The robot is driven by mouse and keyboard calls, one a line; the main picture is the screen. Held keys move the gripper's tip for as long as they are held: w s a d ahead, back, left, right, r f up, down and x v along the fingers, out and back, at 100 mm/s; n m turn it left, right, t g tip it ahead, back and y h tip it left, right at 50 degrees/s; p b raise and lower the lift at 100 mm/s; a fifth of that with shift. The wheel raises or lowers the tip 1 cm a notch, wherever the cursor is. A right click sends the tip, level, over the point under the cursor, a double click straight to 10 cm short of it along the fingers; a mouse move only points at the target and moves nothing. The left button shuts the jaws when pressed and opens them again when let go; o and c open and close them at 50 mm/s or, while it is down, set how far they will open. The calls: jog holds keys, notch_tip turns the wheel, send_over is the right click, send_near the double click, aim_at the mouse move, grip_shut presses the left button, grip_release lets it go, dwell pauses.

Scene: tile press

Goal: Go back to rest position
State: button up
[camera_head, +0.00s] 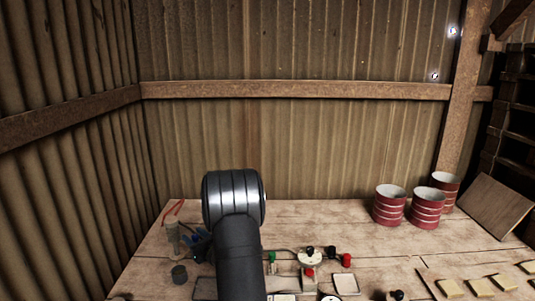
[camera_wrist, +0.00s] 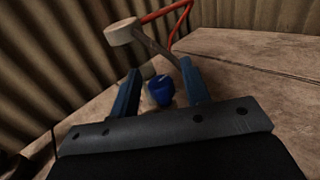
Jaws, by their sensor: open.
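My gripper (camera_wrist: 160,72) shows in the wrist view as two blue fingers standing apart, open. A blue rounded knob or cap (camera_wrist: 161,91) shows between the fingers; I cannot tell whether it touches them. Beyond them are a pale round disc (camera_wrist: 122,31) on a grey bar and a red hose or cable (camera_wrist: 181,22). In the head view my arm rises in the middle front and hides part of the bench (camera_head: 330,215). A bit of blue at its left is probably my gripper's fingers, beside a grey upright fixture (camera_head: 173,238).
Buttons, including a green one (camera_head: 272,257) and a red one (camera_head: 347,260), stand right of my arm. Yellowish tiles (camera_head: 481,287) lie at front right. Red cans (camera_head: 389,205) and a leaning board (camera_head: 495,205) stand at back right. Corrugated walls (camera_head: 290,140) close the back and left.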

jog(key=shift+d+n+g+y, duration=0.1)
jog(key=shift+n+g+y, duration=1.65)
jog(key=shift+g, duration=0.65)
jog(key=s+d, duration=0.3)
jog(key=d, duration=0.4)
jog(key=s+d+t, duration=0.1)
jog(key=s+d, duration=0.3)
jog(key=d, duration=0.3)
jog(key=shift+s+d+r, duration=0.2)
jog(key=shift+s+r, duration=0.05)
